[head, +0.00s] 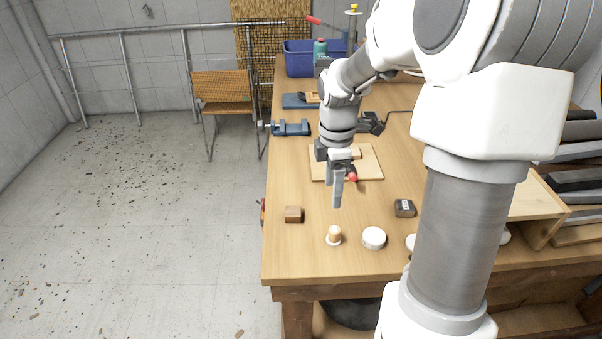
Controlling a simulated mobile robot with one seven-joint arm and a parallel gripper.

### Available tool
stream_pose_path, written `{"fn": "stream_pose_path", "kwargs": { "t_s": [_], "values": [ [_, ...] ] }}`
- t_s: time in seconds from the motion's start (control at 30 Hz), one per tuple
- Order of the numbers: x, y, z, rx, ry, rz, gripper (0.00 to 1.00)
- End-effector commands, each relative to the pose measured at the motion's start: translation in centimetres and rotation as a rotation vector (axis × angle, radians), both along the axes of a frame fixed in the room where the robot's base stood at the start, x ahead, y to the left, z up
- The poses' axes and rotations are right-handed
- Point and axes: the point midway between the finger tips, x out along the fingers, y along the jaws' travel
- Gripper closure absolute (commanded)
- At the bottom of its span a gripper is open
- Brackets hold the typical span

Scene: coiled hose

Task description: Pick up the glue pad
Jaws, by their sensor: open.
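My gripper (334,195) hangs over the workbench (300,250), its two fingers pointing down and apart, with nothing visible between them. I cannot tell for sure which small object is the glue pad. Near the front edge are a white round disc (374,238) and, left of it, a beige cylinder (334,233) on a pale round base. A brown block (293,214) lies further left, and a dark box (404,207) with a light label lies to the right. The fingers are behind and above the beige cylinder in the picture, apart from it.
A wooden board (369,160) with a red-tipped item lies behind my gripper. A blue vise-like tool (291,128) and a blue bin (300,58) are further back. A wooden shelf box (538,200) stands at right. My arm hides part of the bench.

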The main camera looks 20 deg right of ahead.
Motion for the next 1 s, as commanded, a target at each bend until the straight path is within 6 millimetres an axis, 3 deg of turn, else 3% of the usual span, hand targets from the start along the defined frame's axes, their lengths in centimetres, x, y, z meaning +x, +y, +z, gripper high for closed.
{"fn": "stream_pose_path", "kwargs": {
  "t_s": [0.1,0.27,0.7,1.0],
  "values": [
    [1.3,-1.4,-0.8,0.007,-0.02,0.069,0.26],
    [1.7,-1.8,-2.4,0.01,-0.025,0.098,0.26],
    [1.6,-1.7,-11.4,0.009,-0.023,0.096,0.26],
    [1.6,-1.8,-13.7,0.008,-0.026,0.094,0.26]
  ]
}}
